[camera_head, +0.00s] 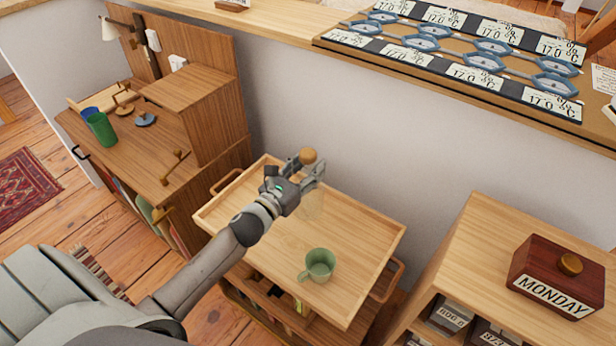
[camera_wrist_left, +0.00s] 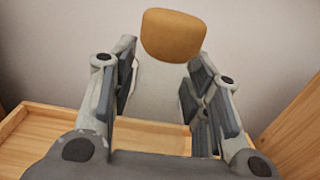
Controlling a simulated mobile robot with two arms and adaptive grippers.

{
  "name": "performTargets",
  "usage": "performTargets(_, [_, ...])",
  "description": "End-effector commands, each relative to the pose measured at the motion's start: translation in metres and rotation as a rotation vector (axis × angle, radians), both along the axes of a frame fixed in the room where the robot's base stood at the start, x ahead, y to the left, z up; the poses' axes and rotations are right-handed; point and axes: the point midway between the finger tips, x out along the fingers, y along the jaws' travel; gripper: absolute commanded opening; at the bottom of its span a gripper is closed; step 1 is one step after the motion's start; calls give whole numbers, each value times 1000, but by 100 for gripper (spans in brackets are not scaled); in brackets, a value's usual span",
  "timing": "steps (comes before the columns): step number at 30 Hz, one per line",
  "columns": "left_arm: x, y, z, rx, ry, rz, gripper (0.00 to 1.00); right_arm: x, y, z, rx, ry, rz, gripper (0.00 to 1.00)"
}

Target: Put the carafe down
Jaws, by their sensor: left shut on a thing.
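The carafe is clear glass with a round cork-coloured stopper (camera_head: 308,156). Its faint glass body (camera_head: 313,203) shows just right of my left gripper (camera_head: 303,182), over the back part of the wooden tray-topped cart (camera_head: 365,275). My left gripper is shut on the carafe below the stopper. In the left wrist view the carafe (camera_wrist_left: 157,92) stands upright between the two fingers. I cannot tell whether its base touches the tray. My right gripper is not in view.
The tray has a raised rim. A wooden desk (camera_head: 150,165) with cups is at left; a cabinet with a MONDAY box (camera_head: 555,277) is at right. The tray's left part is clear.

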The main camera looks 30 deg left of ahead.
Motion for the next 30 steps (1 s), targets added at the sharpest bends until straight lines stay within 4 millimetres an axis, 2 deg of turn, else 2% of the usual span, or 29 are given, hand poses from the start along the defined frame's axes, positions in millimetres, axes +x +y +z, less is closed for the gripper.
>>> performTargets(7, [2, 0, -26, -3, -6, -1, 0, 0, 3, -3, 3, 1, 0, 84])
performTargets(19, [2, -1, -31, 0, -7, -2, 0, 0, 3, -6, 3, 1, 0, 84])
performTargets(20, [1, 0, -35, 1, 1, 0, 45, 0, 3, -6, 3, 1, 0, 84])
performTargets(25, [1, 0, -34, 0, 1, 0, 65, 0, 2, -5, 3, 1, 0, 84])
performTargets(30, [1, 0, -34, 0, 1, 0, 65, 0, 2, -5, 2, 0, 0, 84])
